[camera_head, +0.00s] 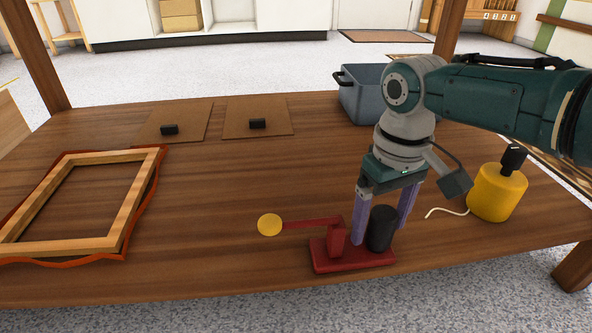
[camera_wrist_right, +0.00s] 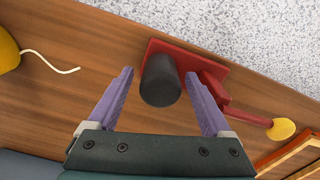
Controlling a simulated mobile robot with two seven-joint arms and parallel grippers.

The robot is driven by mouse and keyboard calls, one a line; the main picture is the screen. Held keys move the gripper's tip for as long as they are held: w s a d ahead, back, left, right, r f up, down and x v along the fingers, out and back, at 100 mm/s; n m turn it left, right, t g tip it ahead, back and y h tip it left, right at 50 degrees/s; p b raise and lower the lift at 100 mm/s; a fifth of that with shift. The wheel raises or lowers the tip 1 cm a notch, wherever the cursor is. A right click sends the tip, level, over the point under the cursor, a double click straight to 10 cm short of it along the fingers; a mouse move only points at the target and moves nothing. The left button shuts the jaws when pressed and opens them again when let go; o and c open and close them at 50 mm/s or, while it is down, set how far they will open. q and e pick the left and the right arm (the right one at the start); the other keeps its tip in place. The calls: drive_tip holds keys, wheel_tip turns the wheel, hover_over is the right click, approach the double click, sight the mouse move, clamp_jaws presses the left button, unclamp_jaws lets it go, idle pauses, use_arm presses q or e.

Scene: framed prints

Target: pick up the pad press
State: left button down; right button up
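The pad press has a red base (camera_head: 352,257), an upright black cylinder (camera_head: 381,229), a red post and a long red arm ending in a yellow round pad (camera_head: 269,225). It stands on the wooden table near its front edge. The black cylinder also shows in the right wrist view (camera_wrist_right: 160,82). My right gripper (camera_head: 380,234) points down with its purple fingers open, one on each side of the black cylinder. In the wrist view, gaps show between the cylinder and both fingers (camera_wrist_right: 159,73). My left gripper is not in view.
A yellow bottle (camera_head: 496,192) with a black top and a pale cord stands at right. A grey-blue bin (camera_head: 361,95) is behind my arm. A wooden frame (camera_head: 133,205) lies at left. Two brown boards (camera_head: 277,110) with black blocks lie at the back. The table's middle is clear.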

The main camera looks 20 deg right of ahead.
clamp_jaws()
idle(0.5)
